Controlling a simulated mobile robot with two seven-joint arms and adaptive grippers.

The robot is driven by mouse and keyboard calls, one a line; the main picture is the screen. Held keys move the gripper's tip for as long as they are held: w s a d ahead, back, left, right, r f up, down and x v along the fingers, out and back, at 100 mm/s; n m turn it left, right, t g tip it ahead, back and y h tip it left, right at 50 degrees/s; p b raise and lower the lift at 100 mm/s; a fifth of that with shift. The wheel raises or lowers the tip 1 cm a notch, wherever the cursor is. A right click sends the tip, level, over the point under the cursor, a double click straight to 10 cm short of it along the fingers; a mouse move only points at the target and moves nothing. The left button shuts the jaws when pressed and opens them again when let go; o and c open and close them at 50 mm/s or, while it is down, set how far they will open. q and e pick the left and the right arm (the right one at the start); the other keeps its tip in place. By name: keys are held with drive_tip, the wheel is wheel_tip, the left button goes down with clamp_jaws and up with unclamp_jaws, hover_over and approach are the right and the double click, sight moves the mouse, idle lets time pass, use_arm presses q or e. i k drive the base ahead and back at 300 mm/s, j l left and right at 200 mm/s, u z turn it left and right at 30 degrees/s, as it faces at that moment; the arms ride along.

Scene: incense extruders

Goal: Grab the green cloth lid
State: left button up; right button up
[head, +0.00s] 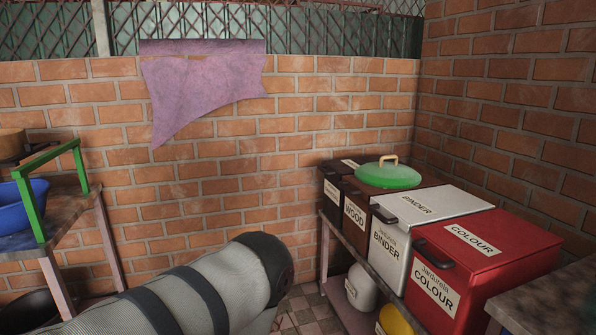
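A round green lid (388,176) with a tan loop handle lies on top of the dark brown bin labelled WOOD (357,213), on the right side of the head view. It looks smooth and slightly domed; I cannot tell whether it is cloth. A grey sleeved link of my arm with dark bands fills the lower left and middle, well short of the lid. Neither of my grippers shows.
A white BINDER bin (440,206) and a red COLOUR bin (484,259) stand beside the brown one on a shelf unit along the right. A brick wall (290,170) closes the back. A table with a blue basin (20,206) and green frame (35,208) stands left.

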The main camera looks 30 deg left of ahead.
sight(389, 175)
drive_tip(key=u, duration=0.45)
drive_tip(key=i+j+z, duration=0.25)
drive_tip(key=i+j, duration=0.2)
drive_tip(key=j, duration=0.2)
drive_tip(key=i+j+z, duration=0.3)
drive_tip(key=j, duration=0.4)
drive_tip(key=i+j+z, duration=0.15)
drive_tip(key=i+j, duration=0.15)
drive_tip(key=i+j+z, duration=0.1)
drive_tip(key=j, duration=0.45)
drive_tip(key=i+j+z, duration=0.15)
drive_tip(key=j, duration=0.25)
drive_tip(key=i+j+z, duration=0.15)
drive_tip(key=j, duration=0.3)
